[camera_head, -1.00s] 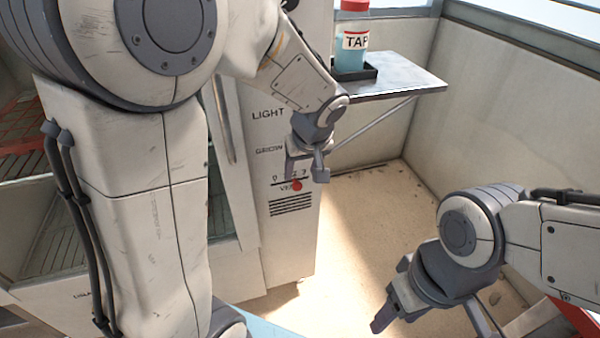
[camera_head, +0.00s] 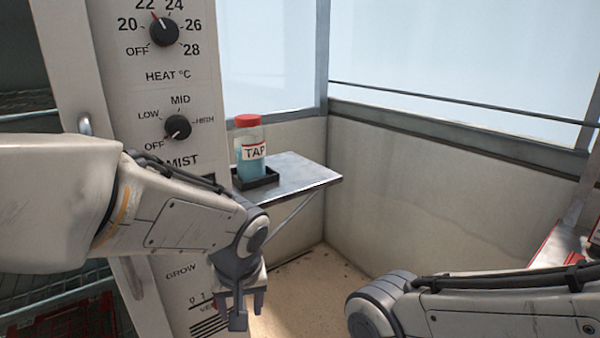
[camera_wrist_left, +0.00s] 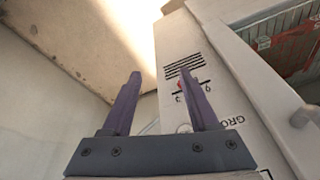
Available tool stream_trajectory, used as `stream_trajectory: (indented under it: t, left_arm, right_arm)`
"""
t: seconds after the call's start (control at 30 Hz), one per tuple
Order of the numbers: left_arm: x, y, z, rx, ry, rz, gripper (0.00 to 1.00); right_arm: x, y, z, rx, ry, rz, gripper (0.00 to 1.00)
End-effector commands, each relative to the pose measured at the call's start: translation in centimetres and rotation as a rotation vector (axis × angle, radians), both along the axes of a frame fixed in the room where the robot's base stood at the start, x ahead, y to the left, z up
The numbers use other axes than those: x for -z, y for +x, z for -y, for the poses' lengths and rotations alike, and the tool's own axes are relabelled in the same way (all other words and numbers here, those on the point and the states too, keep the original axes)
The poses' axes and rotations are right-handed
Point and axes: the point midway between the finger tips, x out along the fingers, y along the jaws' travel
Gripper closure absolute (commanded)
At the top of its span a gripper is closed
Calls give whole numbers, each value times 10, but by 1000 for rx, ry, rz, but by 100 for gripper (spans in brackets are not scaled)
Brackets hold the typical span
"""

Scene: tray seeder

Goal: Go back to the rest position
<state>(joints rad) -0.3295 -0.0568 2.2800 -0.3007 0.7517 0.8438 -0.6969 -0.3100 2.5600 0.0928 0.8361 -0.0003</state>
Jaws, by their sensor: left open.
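My left gripper (camera_head: 246,304) hangs in front of the lower part of the white control panel (camera_head: 185,75), pointing down. In the left wrist view its two fingers (camera_wrist_left: 160,100) are spread apart with nothing between them. Beyond the fingers are the panel's vent slots (camera_wrist_left: 182,66) and a small red knob, partly hidden by a finger. My right arm (camera_head: 480,305) comes in low from the right, and its gripper is out of the picture.
A TAP bottle (camera_head: 249,150) with a red cap stands in a black holder on a metal shelf (camera_head: 300,178). The panel carries a heat dial (camera_head: 164,31) and a mist dial (camera_head: 177,127). Dark racks stand at the left. Bare floor (camera_head: 310,285) lies below the shelf.

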Motion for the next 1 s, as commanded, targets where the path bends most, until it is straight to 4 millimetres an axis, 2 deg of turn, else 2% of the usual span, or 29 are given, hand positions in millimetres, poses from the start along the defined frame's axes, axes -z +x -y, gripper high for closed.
stream_trajectory:
  t: [0.03, 0.2, 0.43, 0.47, 0.5, 0.77, 1.0]
  left_arm:
    - [2, -25, 19, 135, -9, -39, 40]
    - [12, -97, 57, 539, -41, -155, 40]
    - [21, -178, 81, 987, -96, -251, 40]
    - [2, -172, 81, 966, -94, -248, 40]
    - [-8, -171, 80, 960, -93, -248, 40]
    - [-72, -170, 80, 956, -91, -246, 40]
    - [-154, -169, 80, 955, -91, -246, 40]
  right_arm:
    - [0, 0, 0, 0, 0, 0, 43]
    - [0, 0, 0, 0, 0, 0, 43]
    - [0, 0, 0, 0, 0, 0, 43]
    - [-19, 0, 0, 0, -1, -1, 43]
    - [-29, 0, 0, 0, -1, -1, 43]
    - [-93, 0, 0, 0, 0, 0, 43]
    - [-175, 0, 0, 0, 0, 0, 43]
